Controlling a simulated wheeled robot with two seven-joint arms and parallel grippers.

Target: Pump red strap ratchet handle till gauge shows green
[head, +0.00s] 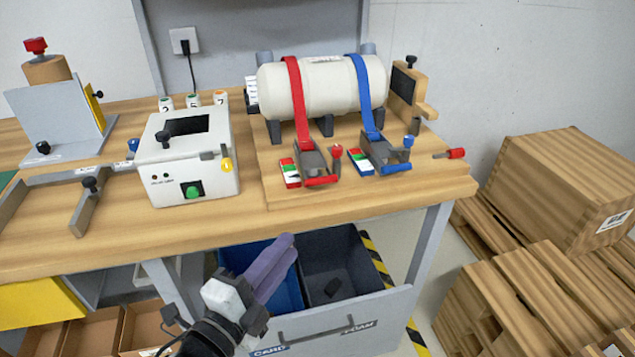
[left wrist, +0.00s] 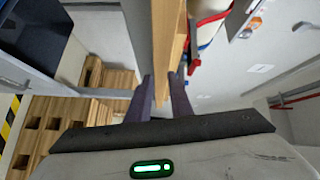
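The red strap (head: 297,95) runs over a white cylinder (head: 325,85) down to a ratchet with a red-edged handle (head: 321,181) and a red-tipped lever (head: 337,158). A small gauge (head: 290,173) with red, white and green areas lies left of that ratchet; its reading is too small to tell. My left gripper (head: 281,255) has purple fingers and is in front of the bench, below its front edge, touching no ratchet. In the left wrist view its fingers (left wrist: 164,98) stand apart with nothing clearly between them. My right gripper is not in view.
A blue strap (head: 366,95) with its own ratchet (head: 386,153) and gauge (head: 361,163) sits just right. A white box with a green button (head: 192,190) stands left. The bench front edge (head: 340,208) lies above my gripper, with bins (head: 340,265) below. Wooden crates (head: 560,190) stand right.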

